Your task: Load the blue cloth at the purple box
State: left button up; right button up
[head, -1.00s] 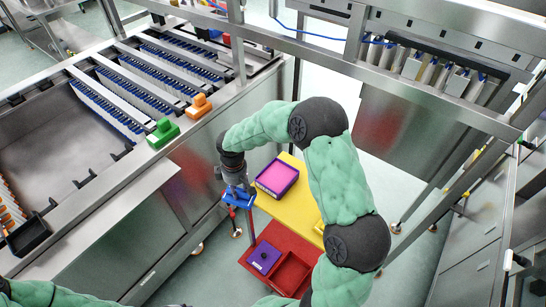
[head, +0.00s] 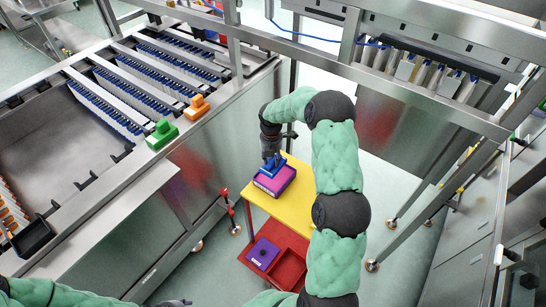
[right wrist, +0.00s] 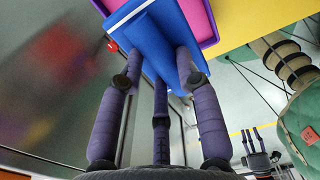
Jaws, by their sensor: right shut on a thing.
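The blue cloth (head: 270,165) looks like a stiff blue piece, held in my right gripper (head: 271,157). The gripper is shut on it and sits just above the purple box (head: 276,184), which has a pink top and stands on the yellow shelf. In the right wrist view, the fingers (right wrist: 160,70) grip the blue cloth (right wrist: 145,35), which overlaps the rim of the purple box (right wrist: 208,38). I cannot tell whether the cloth touches the box. My left gripper (head: 176,302) is partly seen at the bottom edge; in the right wrist view (right wrist: 258,150) its small fingers look apart.
A red lower shelf (head: 291,270) holds another purple box (head: 263,253). Green (head: 163,133) and orange (head: 196,108) pieces stand on the steel machine's edge at left. Steel frame posts rise behind and to the right. The yellow shelf (head: 298,211) is clear in front of the box.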

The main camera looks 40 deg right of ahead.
aim_at(273, 169)
jog(key=shift+d+f+n, duration=0.1)
jog(key=shift+d+n, duration=0.2)
jog(key=shift+d, duration=0.1)
jog(key=shift+f, duration=0.1)
jog(key=shift+f+b, duration=2.15)
jog(key=shift+f, duration=0.7)
jog(key=shift+f, duration=0.5)
jog(key=shift+f, duration=0.1)
jog(key=shift+r+p, duration=2.35)
jog(key=shift+r, duration=1.25)
